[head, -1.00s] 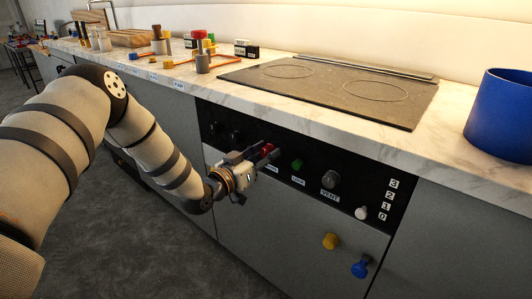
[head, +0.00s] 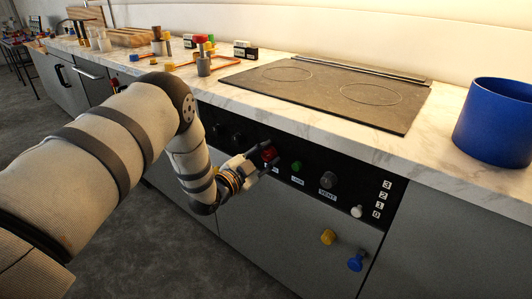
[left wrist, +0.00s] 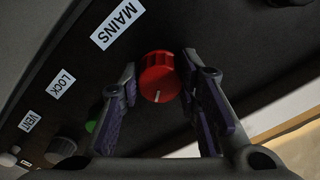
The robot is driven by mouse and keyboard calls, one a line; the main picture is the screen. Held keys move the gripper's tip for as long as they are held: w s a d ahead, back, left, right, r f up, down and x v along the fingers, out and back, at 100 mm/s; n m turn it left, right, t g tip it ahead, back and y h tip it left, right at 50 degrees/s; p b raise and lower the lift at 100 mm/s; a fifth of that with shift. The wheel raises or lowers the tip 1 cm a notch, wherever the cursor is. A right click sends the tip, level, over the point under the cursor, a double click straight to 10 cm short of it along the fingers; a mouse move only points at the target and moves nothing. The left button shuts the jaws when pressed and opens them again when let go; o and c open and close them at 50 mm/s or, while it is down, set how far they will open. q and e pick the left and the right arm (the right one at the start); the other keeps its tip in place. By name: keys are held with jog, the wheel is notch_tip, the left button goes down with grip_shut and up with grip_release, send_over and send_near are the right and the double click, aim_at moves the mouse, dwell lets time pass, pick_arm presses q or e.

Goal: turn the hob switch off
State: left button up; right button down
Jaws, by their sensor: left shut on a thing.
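A red knob (head: 269,153) sits on the black control panel under the hob (head: 325,92). In the left wrist view the red knob (left wrist: 160,78) shows a white pointer line near its lower edge, beside a label reading MAINS (left wrist: 117,25). My left gripper (head: 262,161) is at this knob. In the left wrist view its fingers (left wrist: 162,100) stand on either side of the knob, and it is shut on it. The knob's contact with the fingers is hard to see.
A green knob (head: 296,167) labelled LOCK and a grey VENT knob (head: 329,180) are close to the right. A white knob (head: 357,211) is beside a 0 to 3 scale. Yellow (head: 328,236) and blue (head: 355,262) knobs stick out below. A blue pot (head: 496,122) stands on the counter.

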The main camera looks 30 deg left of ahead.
pick_arm(q)
jog(key=m, duration=0.3)
jog(key=shift+r+m+p, duration=0.1)
jog(key=shift+m+p, duration=0.2)
jog(key=shift+p, duration=0.05)
jog(key=shift+m, duration=1.9)
pick_arm(e)
jog(key=shift+w+r+t, duration=0.3)
jog(key=shift+w+r, duration=0.45)
jog(key=shift+r, duration=0.05)
pick_arm(q)
jog(key=o, duration=1.2)
jog(key=s, duration=0.8)
jog(key=s+a, duration=0.1)
jog(key=s, duration=0.3)
